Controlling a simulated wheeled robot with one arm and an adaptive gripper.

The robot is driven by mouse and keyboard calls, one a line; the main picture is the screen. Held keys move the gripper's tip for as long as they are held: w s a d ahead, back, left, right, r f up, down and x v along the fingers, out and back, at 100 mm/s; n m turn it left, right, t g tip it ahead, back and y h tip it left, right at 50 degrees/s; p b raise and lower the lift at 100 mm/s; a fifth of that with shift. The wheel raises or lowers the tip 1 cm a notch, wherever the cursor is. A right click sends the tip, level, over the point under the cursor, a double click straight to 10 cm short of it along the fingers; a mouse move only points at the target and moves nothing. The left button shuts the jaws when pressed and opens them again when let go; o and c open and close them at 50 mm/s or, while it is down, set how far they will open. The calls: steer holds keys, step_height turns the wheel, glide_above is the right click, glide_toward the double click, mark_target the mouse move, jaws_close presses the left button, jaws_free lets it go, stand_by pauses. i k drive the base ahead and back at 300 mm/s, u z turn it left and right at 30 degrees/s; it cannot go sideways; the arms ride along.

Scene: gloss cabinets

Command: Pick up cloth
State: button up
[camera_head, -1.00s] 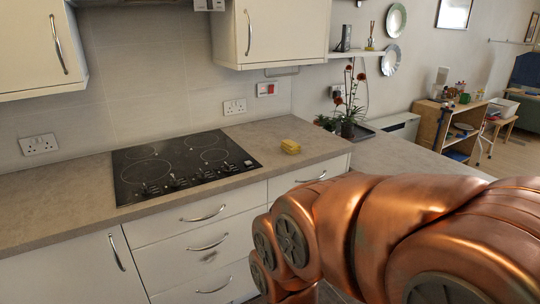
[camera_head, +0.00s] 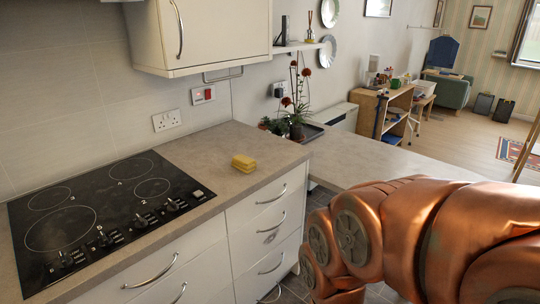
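A small yellow block-like item (camera_head: 243,163), perhaps a folded cloth or sponge, lies on the grey counter (camera_head: 205,150) to the right of the black hob. It is the only cloth-like thing I can make out there. My copper-coloured arm fills the lower right of the head view, to the right of the drawers. My gripper is not visible in this view. Nothing is touching the yellow item.
A black hob (camera_head: 95,212) with knobs lies left of the yellow item. A potted red-flowered plant (camera_head: 297,125) stands at the counter's back right corner. A wall cabinet (camera_head: 210,32) hangs above. Another worktop (camera_head: 375,160) extends right. Drawers (camera_head: 268,222) have protruding handles.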

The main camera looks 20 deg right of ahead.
mark_target(244, 163)
steer(key=z, duration=0.1)
steer(key=i, duration=0.7)
steer(key=u, duration=0.65)
steer(key=i, duration=0.5)
steer(key=u, duration=0.45)
